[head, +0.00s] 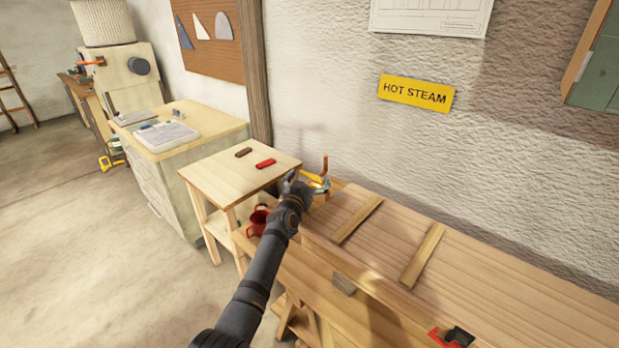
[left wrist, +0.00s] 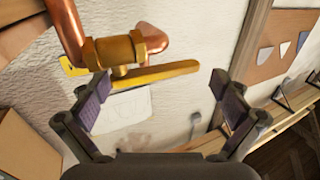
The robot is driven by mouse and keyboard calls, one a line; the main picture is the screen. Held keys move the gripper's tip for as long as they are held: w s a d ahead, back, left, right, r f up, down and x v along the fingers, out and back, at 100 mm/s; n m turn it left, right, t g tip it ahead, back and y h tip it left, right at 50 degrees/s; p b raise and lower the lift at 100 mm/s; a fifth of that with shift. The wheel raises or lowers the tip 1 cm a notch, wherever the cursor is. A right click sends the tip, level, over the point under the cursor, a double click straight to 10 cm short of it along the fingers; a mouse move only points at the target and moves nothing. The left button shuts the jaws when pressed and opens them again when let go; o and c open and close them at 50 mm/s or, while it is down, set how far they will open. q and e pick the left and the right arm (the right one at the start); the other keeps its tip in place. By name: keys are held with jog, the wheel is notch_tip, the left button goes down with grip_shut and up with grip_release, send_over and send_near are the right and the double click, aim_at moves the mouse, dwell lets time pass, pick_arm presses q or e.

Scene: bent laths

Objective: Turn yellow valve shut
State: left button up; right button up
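The yellow valve handle (left wrist: 160,74) is a flat lever in the left wrist view. It sticks out to the right from a brass valve body (left wrist: 118,50) joined to copper pipe (left wrist: 68,28) and runs roughly along that body. In the head view the valve (head: 319,181) is small and partly hidden by my left gripper (head: 298,187). In the left wrist view the left gripper (left wrist: 160,84) is open and empty, its fingers spread to either side. The lever crosses the picture near the fingertips, apparently beyond them, with no contact visible. My right gripper is not in view.
A wooden workbench (head: 470,262) with cross battens runs along the wall under a yellow HOT STEAM sign (head: 416,92). A small table (head: 228,168) stands left of the valve with a red piece (head: 265,163) and a brown piece (head: 243,152). A red pot (head: 258,221) stands below.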

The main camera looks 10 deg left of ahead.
pick_arm(q)
jog(key=shift+f, duration=0.1)
jog(key=shift+s, duration=0.2)
jog(key=s+a, duration=0.1)
jog(key=s, duration=1)
jog(key=shift+s, duration=0.3)
